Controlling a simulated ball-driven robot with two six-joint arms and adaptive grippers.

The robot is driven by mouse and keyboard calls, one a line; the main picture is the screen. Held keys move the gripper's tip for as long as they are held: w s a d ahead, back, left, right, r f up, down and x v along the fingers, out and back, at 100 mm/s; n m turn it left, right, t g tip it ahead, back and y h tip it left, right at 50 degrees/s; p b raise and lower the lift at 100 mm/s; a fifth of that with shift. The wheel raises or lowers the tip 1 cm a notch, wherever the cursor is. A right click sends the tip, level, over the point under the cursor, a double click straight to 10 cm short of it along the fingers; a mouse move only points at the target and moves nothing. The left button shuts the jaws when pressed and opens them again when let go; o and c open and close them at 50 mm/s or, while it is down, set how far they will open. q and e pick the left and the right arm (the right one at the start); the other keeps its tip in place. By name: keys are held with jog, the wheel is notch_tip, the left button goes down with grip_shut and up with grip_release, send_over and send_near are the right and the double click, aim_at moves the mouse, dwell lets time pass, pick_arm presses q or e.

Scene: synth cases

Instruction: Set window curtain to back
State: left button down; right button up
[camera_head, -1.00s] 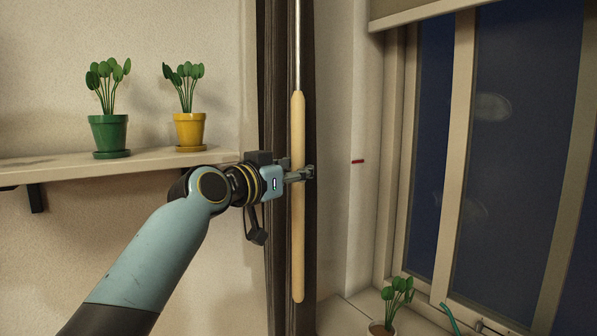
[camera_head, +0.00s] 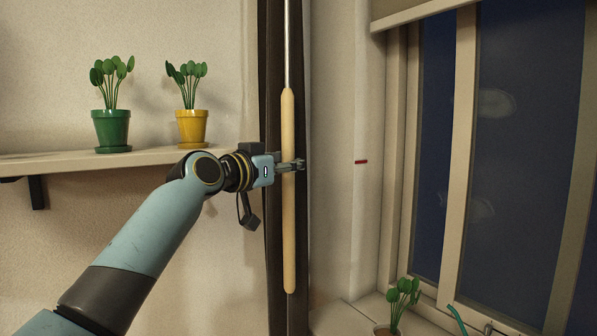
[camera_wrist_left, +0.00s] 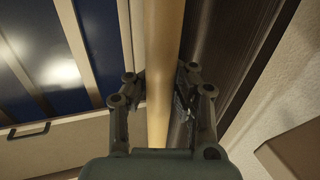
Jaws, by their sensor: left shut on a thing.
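The dark window curtain (camera_head: 273,60) hangs bunched in a narrow vertical strip left of the window. A wand with a pale wooden handle (camera_head: 288,230) and a thin metal rod hangs upright in front of it. My left gripper (camera_head: 296,165) is shut on the wooden handle, around its middle. In the left wrist view the handle (camera_wrist_left: 160,60) runs between the two fingers, with the dark curtain (camera_wrist_left: 225,50) just to its right. A small red mark (camera_head: 361,162) is on the pale wall beside the window. My right gripper is not in view.
A shelf (camera_head: 60,163) at left carries a green pot (camera_head: 112,130) and a yellow pot (camera_head: 191,128) with plants, close to my left arm. The window (camera_head: 500,150) has a raised blind (camera_head: 420,10). A potted plant (camera_head: 402,295) stands on the sill.

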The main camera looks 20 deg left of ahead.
pick_arm(q)
jog(key=shift+a+f, duration=0.1)
jog(key=shift+f, duration=0.1)
jog(key=c, duration=1.7)
grip_release()
jog(key=shift+a, duration=0.1)
jog(key=o, duration=0.6)
jog(key=shift+s+a+r, duration=0.15)
jog(key=shift+s+a, duration=0.25)
jog(key=v, duration=1.1)
jog(key=shift+s, duration=0.35)
